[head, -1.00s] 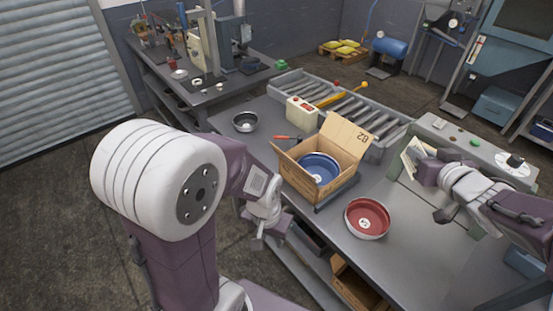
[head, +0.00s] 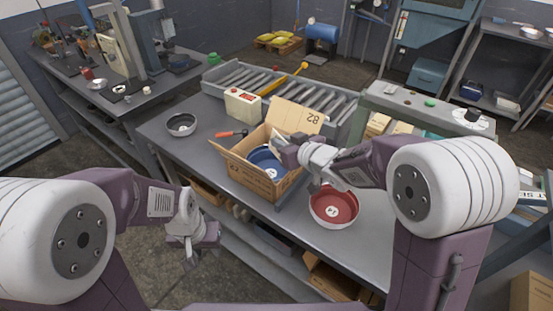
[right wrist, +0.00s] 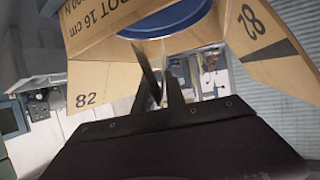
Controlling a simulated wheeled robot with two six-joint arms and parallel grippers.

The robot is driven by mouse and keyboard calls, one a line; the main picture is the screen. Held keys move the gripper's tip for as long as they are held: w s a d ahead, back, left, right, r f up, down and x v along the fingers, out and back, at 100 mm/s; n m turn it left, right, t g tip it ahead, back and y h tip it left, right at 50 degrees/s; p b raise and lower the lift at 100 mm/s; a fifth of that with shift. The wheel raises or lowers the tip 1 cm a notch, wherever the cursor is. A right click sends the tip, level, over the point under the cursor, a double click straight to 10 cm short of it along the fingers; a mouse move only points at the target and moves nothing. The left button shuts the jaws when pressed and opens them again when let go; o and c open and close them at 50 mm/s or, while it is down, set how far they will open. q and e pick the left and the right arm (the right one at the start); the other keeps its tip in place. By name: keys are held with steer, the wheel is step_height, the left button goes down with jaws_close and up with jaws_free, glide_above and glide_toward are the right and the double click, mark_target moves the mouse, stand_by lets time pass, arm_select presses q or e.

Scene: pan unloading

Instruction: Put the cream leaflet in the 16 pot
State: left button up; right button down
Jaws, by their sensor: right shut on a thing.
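My right gripper (head: 284,146) is over the open cardboard box (head: 240,166), shut on the cream leaflet (head: 277,138), a small pale sheet mostly hidden by the gripper. In the right wrist view, the fingers (right wrist: 160,82) point toward the box, whose panel reads "16 cm". A blue pot (head: 258,158) with a white round label sits inside the box, partly covered by my right gripper in the head view; its blue side also shows in the right wrist view (right wrist: 170,20). My left gripper (head: 193,250) hangs low, left of the table; its fingers are unclear.
A red pan (head: 345,203) with a white label stands right of the box, below my right arm. A dark pot (head: 181,125), an orange-handled tool (head: 231,133) and a cream control box (head: 242,104) are left of and behind it. A roller conveyor (head: 270,82) runs along the back.

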steer(key=shift+w+a+f, duration=0.1)
steer(key=shift+a+f, duration=0.15)
steer(key=shift+a, duration=0.2)
step_height(320, 180, down, 4)
steer(key=shift+f+b, duration=0.1)
steer(key=shift+b, duration=0.5)
steer(key=c, duration=1.4)
jaws_free()
